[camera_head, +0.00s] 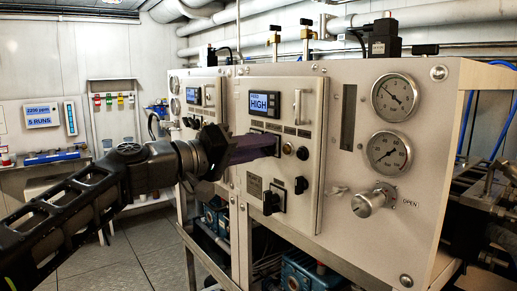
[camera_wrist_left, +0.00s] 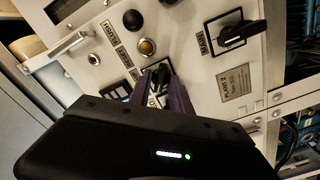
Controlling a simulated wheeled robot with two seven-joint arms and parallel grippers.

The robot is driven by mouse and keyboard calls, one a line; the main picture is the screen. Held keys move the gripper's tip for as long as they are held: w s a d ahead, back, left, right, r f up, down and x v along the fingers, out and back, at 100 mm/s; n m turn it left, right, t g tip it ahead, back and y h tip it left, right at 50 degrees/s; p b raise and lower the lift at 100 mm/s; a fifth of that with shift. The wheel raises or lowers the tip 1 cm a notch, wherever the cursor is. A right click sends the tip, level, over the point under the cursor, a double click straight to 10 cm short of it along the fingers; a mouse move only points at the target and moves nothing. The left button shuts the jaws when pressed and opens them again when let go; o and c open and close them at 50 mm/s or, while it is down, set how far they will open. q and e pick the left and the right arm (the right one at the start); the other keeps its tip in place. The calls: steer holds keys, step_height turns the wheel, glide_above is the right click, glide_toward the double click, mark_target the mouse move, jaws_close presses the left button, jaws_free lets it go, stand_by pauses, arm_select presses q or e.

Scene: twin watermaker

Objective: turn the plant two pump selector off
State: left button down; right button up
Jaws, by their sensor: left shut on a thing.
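The plant two panel (camera_head: 312,215) is the near control door, and a plate reading PLANT 2 (camera_wrist_left: 237,84) shows in the left wrist view. My left gripper (camera_head: 268,146) reaches this panel from the left. Its purple fingers (camera_wrist_left: 163,92) are shut on a small black selector knob (camera_wrist_left: 164,72), beside an amber lamp (camera_wrist_left: 147,47). In the head view the fingers mostly hide this knob. The selector's marked positions are too small or covered to read. A larger black rotary switch (camera_head: 271,201) sits lower on the panel, apart from the gripper; it also shows in the wrist view (camera_wrist_left: 238,33).
A display (camera_head: 264,105) above the fingers reads HIGH. A door handle (camera_head: 298,106), a black button (camera_head: 302,153) and another black knob (camera_head: 301,185) are close by. Two gauges (camera_head: 394,97) and a metal valve knob (camera_head: 372,201) are to the right.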

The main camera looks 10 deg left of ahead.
arm_select(q)
steer(key=shift+n, duration=0.9)
steer(key=c, duration=1.5)
jaws_free()
steer(key=b+v, duration=0.1)
steer(key=v, duration=0.6)
steer(key=shift+s+a, duration=0.25)
steer(key=shift+s, duration=0.05)
